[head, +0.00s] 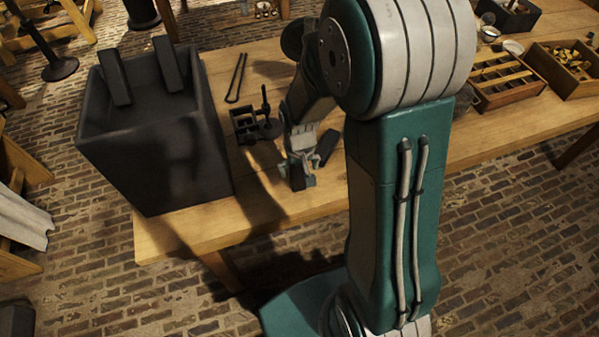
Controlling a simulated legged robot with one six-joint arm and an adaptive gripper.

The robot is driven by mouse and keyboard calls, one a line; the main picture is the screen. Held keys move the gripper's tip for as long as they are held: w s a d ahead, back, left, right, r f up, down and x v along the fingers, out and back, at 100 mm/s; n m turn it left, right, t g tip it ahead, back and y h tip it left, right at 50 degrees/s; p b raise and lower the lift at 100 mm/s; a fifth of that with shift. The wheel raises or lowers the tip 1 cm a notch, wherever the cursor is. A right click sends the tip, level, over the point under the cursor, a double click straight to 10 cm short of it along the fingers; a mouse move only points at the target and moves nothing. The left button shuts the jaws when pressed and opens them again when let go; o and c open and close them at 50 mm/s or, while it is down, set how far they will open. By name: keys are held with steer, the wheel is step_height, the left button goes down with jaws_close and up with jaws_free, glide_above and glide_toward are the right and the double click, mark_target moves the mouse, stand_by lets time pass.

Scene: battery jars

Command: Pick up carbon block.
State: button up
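My gripper (299,183) points down close above the table's front part, right of the big dark jar. A dark block-like piece (296,174) shows at its fingers; I cannot tell whether it is a carbon block in the grip or part of the gripper. Another dark oblong piece (326,145) shows just right of the gripper, tilted, perhaps a carbon block on the table. The dark grey open jar (155,165) stands at the left of the table. Two dark slabs, one at the left (115,78) and one at the right (167,63), stand up in its mouth.
The wooden table (185,230) has a black clamp-like device (255,122) and dark tongs (236,78) behind the gripper. A slotted wooden rack (505,82) and a wooden box of small parts (567,65) stand at the right. The table's front edge is clear.

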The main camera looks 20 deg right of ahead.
steer(key=shift+a, duration=0.4)
steer(key=c, duration=1.2)
steer(key=shift+c, duration=0.2)
steer(key=shift+s+d, duration=0.1)
steer(key=shift+d, duration=0.05)
